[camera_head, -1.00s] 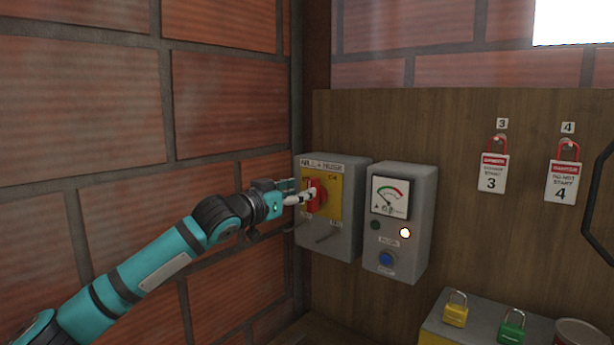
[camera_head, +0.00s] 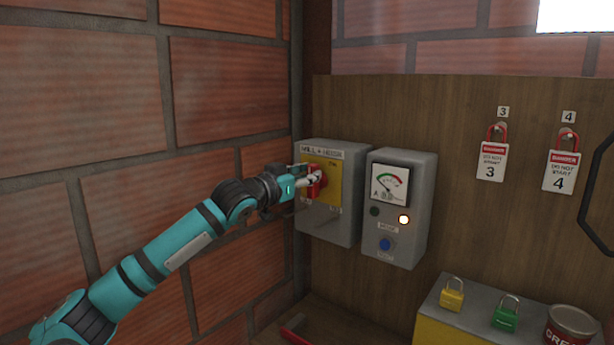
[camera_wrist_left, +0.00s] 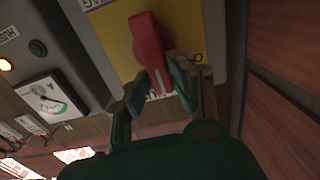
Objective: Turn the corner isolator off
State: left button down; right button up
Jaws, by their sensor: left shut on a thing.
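The corner isolator is a grey box (camera_head: 348,225) with a yellow plate (camera_head: 333,190) and a red rotary handle (camera_head: 313,189), mounted at the corner by the brick wall. My left gripper (camera_head: 308,181) reaches it from the left and is shut on the red handle. In the left wrist view, the two fingers (camera_wrist_left: 163,90) close around the lower part of the red handle (camera_wrist_left: 148,42), in front of the yellow plate (camera_wrist_left: 118,35). The gripper partly hides the handle and plate marks in the head view. My right gripper is not in view.
Two red tagged padlocks (camera_head: 492,162) hang on the board. Yellow (camera_head: 452,297) and green (camera_head: 506,316) padlocks and a tin (camera_head: 571,330) stand below.

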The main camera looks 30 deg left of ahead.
pick_arm(q)
jog(key=shift+f+n, duration=0.1)
jog(key=shift+n, duration=0.2)
jog(key=shift+w+a+f+n+p, duration=0.1)
jog(key=shift+a+f+n+p, duration=0.65)
jog(key=shift+n, duration=2.15)
jog(key=shift+s+a+n+p, duration=0.1)
jog(key=shift+n+p, duration=1.3)
jog(key=shift+n, duration=1.5)
jog(key=shift+w+a+f+n+p, duration=0.1)
jog(key=shift+a+f+n+p, duration=0.65)
jog(key=shift+n, duration=2.15)
jog(key=shift+d+r+p, duration=0.3)
jog(key=shift+d+p, duration=0.05)
jog(key=shift+d, duration=0.05)
jog(key=c, duration=1.2)
grip_release()
jog(key=shift+o, duration=0.2)
jog(key=s+a, duration=0.1)
jog(key=s, duration=1.1)
